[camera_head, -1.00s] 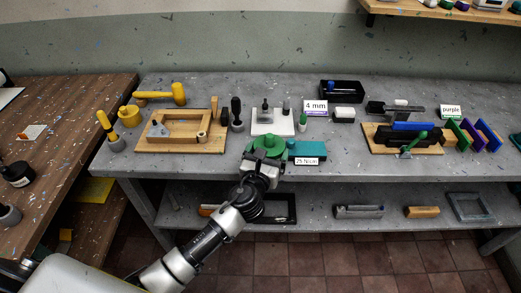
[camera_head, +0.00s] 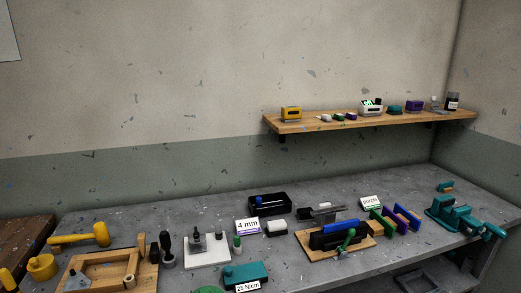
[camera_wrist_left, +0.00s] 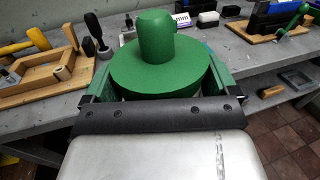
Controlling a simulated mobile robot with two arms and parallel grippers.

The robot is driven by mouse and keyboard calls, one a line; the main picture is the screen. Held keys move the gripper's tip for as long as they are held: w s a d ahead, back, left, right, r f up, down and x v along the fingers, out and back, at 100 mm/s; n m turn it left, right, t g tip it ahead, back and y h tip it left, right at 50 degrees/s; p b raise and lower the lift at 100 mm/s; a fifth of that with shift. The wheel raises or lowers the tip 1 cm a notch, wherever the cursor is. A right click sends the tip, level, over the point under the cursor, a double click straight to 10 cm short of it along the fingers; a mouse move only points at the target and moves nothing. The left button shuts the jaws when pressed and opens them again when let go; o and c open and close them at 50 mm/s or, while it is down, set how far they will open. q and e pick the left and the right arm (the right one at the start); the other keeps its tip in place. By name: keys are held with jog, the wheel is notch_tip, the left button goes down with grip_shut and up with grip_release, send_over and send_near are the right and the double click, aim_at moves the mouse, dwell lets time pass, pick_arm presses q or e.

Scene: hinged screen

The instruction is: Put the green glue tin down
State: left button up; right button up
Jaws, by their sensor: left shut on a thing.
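The green glue tin (camera_wrist_left: 160,72) fills the middle of the left wrist view, a wide green disc with a thick upright green stem on top. The fingers of my left gripper (camera_wrist_left: 158,84) are on both sides of it and hold it. Its underside is hidden. It shows against the grey bench (camera_wrist_left: 235,60) near the front edge, and I cannot tell whether it touches the bench. In the head view only a green sliver of the tin (camera_head: 208,289) shows at the bottom edge, beside the teal box (camera_head: 246,274). My right gripper is not in view.
On the bench stand a wooden frame (camera_head: 105,268), a yellow mallet (camera_head: 80,237), a white plate with a dark fixture (camera_head: 207,252), a black tray (camera_head: 270,204), a blue-and-black clamp (camera_head: 335,236) and a teal vise (camera_head: 465,217). A wooden wall shelf (camera_head: 300,125) holds small items.

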pick_arm(q)
jog(key=s+a+r, duration=0.2)
jog(key=s+a, duration=0.5)
jog(key=s, duration=0.4)
jog(key=w+d, duration=1.1)
jog(key=w, duration=0.4)
jog(key=shift+w+f+h, duration=0.15)
jog(key=shift+f+h, duration=0.05)
jog(key=shift+h, duration=0.2)
jog(key=w+a+f, duration=0.2)
jog(key=a, duration=0.1)
jog(key=w+a+f+b, duration=0.1)
jog(key=w+a+f, duration=0.1)
jog(key=a, duration=0.1)
jog(key=w+a+f, duration=0.2)
jog(key=a+f, duration=0.1)
jog(key=shift+w+a, duration=0.15)
jog(key=shift+a, duration=0.2)
jog(key=shift+f+b, duration=1)
jog(key=shift+f, duration=0.85)
